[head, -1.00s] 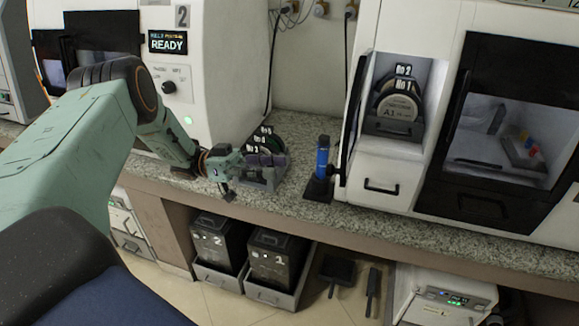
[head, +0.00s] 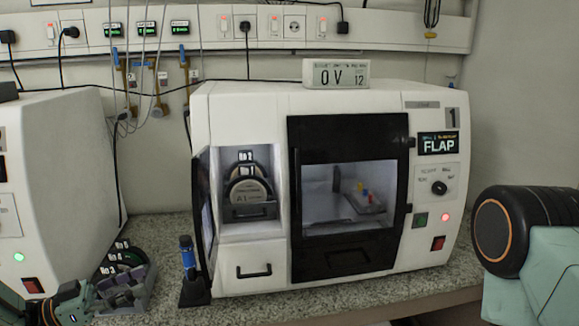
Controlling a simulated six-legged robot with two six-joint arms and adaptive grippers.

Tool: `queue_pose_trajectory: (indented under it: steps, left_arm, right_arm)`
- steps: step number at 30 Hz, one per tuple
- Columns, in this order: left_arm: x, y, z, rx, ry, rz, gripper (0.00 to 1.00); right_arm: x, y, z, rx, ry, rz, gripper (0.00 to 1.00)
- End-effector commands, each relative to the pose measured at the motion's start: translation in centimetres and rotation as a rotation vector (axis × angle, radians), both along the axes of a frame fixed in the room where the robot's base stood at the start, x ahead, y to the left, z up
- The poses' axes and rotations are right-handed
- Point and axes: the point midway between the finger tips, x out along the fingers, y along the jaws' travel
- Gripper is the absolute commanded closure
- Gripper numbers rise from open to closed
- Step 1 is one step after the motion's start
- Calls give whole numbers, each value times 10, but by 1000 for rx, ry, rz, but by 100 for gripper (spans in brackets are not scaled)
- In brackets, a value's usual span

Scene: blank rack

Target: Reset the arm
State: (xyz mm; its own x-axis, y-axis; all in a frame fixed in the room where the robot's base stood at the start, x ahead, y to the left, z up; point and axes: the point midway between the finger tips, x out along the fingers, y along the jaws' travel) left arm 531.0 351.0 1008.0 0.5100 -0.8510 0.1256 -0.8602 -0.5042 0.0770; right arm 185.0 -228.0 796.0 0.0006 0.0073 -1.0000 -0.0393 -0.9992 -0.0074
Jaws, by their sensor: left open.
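My left gripper (head: 93,302) is low at the left edge of the head view, green and grey, open, beside the small grey rack (head: 138,291) on the counter. The rack holds several dark round discs with number labels (head: 118,258). Whether the fingers touch the rack I cannot tell. My right arm shows only as a dark joint and green link at the right edge; its gripper is out of view.
A white machine marked 1 (head: 345,100) with a "FLAP" display stands on the speckled counter (head: 330,300). Its open side bay holds labelled discs (head: 248,190). A blue-topped bottle (head: 187,255) on a black stand is right of the rack. Another white machine (head: 60,170) stands left.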

Motion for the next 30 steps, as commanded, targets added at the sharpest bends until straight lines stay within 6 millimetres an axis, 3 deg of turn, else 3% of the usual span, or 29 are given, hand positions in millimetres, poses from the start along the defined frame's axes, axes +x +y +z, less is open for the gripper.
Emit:
queue_pose_trajectory:
  steps: [3, 7, 10, 13, 17, 21, 25, 30]
  left_arm:
    - [23, -8, -29, 11, 66, 212, 52]
    - [33, -22, -78, 49, 208, 414, 52]
    - [25, -36, -123, 100, 359, 537, 52]
    - [1, -52, -172, 172, 537, 631, 52]
    - [-55, -75, -231, 292, 790, 713, 52]
    - [-132, -96, -276, 436, 1047, 752, 52]
    - [-212, -110, -301, 580, 1263, 764, 52]
    - [-310, -117, -309, 761, 1491, 773, 52]
  right_arm:
    - [0, 0, -2, 0, 0, 0, 60]
    - [0, 0, -10, 0, 0, 0, 60]
    - [0, 0, -17, 0, 0, 0, 60]
    - [0, 0, -26, 0, 0, 0, 60]
    - [0, 0, -38, 0, 0, 0, 60]
    - [0, 0, -50, 0, 0, 0, 60]
    - [0, 0, -64, 0, 0, 0, 60]
    - [0, 0, -83, 0, 0, 0, 60]
